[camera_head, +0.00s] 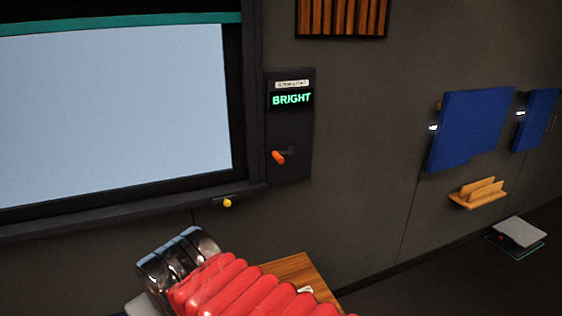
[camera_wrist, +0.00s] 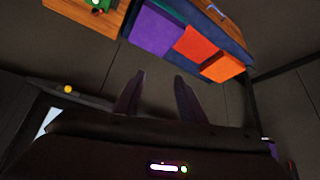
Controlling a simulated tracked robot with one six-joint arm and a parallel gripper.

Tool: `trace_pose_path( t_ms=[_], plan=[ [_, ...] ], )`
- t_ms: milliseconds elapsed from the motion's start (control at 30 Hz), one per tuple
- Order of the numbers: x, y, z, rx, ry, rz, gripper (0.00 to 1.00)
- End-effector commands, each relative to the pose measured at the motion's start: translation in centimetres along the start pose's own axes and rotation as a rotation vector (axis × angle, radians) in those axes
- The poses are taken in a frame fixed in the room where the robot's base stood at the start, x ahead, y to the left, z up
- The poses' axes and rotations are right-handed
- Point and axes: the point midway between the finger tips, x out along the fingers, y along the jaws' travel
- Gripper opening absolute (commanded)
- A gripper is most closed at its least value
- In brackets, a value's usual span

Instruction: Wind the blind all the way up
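A large window (camera_head: 115,115) fills the left of the head view with a pale blue pane. A teal strip (camera_head: 120,25) crosses its top, perhaps the blind's lower edge; anything above it is cut off. Right of the window is a dark panel (camera_head: 290,175) with a lit display (camera_head: 291,99) reading BRIGHT. Below the display is a small crank with an orange knob (camera_head: 278,157), pointing left. In the wrist view my gripper (camera_wrist: 160,78) has its two dark fingers apart with nothing between them. It is away from the crank, which I cannot make out in that view.
A yellow knob (camera_head: 227,203) sits below the window frame and shows in the wrist view (camera_wrist: 68,89). A wooden surface (camera_head: 300,272) is behind my red arm. Blue wall panels (camera_head: 470,125) and a wooden holder (camera_head: 478,193) are at right. Purple (camera_wrist: 155,28) and orange (camera_wrist: 222,66) blocks appear too.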

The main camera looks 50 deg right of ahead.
Motion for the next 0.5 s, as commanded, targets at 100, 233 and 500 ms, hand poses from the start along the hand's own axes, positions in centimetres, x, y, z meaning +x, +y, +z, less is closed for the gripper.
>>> trace_pose_path(
  t_ms=[100,233,500],
  plan=[
    [1.6,3.9,-3.2,0.055,0.075,0.081,0.37],
    [3.0,8.7,-6.7,0.105,0.175,0.17,0.37],
    [4.9,19.1,-11.9,0.163,0.37,0.318,0.37]
  ],
)
